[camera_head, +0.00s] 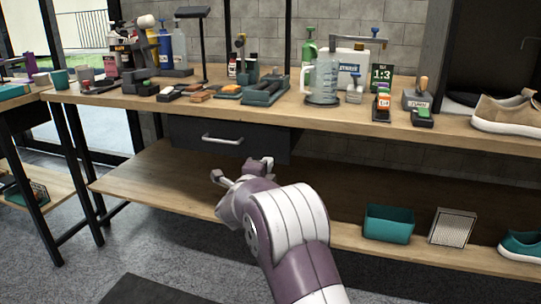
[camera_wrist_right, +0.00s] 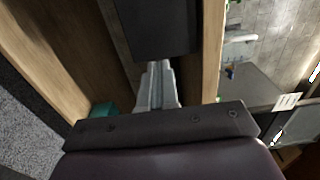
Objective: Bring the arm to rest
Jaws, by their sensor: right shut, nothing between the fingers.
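My right gripper (camera_head: 243,179) is in front of the workbench, below the drawer and over the lower shelf. In the right wrist view its two fingers (camera_wrist_right: 158,75) lie together with nothing between them. They point toward the dark drawer front (camera_wrist_right: 158,30). The gripper is apart from all the loose objects. My left arm and gripper do not show.
The wooden bench top (camera_head: 200,100) holds brushes, bottles, a clear measuring jug (camera_head: 323,80) and a tan sneaker (camera_head: 507,115). The dark drawer (camera_head: 230,140) is shut. A teal bin (camera_head: 389,224) and a teal shoe (camera_head: 521,246) are on the lower shelf (camera_head: 150,180).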

